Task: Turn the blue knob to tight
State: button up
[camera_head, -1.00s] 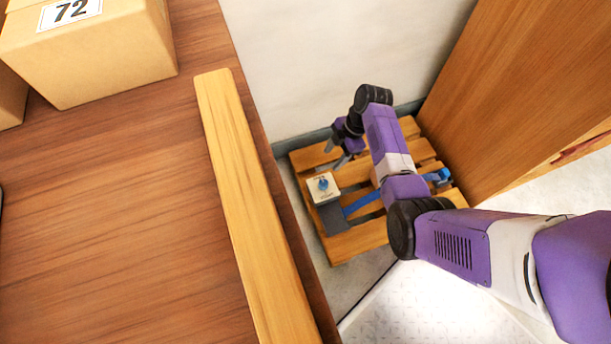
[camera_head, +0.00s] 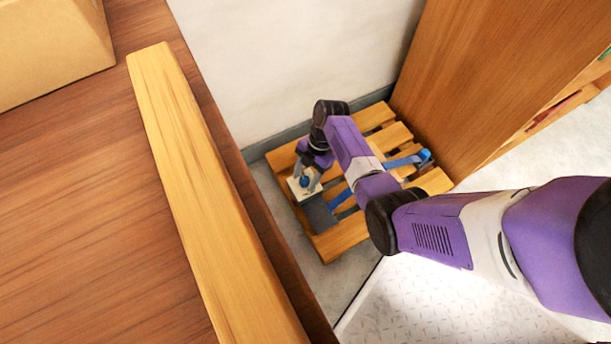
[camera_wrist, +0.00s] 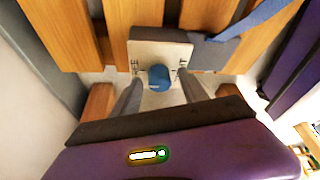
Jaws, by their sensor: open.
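The blue knob (camera_head: 305,181) sits on a pale plate (camera_head: 293,188) fixed to a grey block at the left side of a slatted wooden pallet (camera_head: 340,239). In the wrist view the knob (camera_wrist: 158,79) stands on the plate (camera_wrist: 175,48), with small dark marks on either side of it. My gripper (camera_head: 306,178) is at the plate. In the wrist view my gripper (camera_wrist: 158,82) is open, with one finger to each side of the knob and gaps between. I cannot tell whether the fingertips are level with the knob.
A blue strap (camera_head: 402,161) crosses the pallet. A wooden cabinet (camera_head: 490,70) stands to the right, and a white wall (camera_head: 290,60) behind. A brown table with a light wooden rail (camera_head: 200,180) and a cardboard box (camera_head: 50,45) fills the left.

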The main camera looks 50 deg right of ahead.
jog(key=shift+f, duration=0.1)
grip_shut()
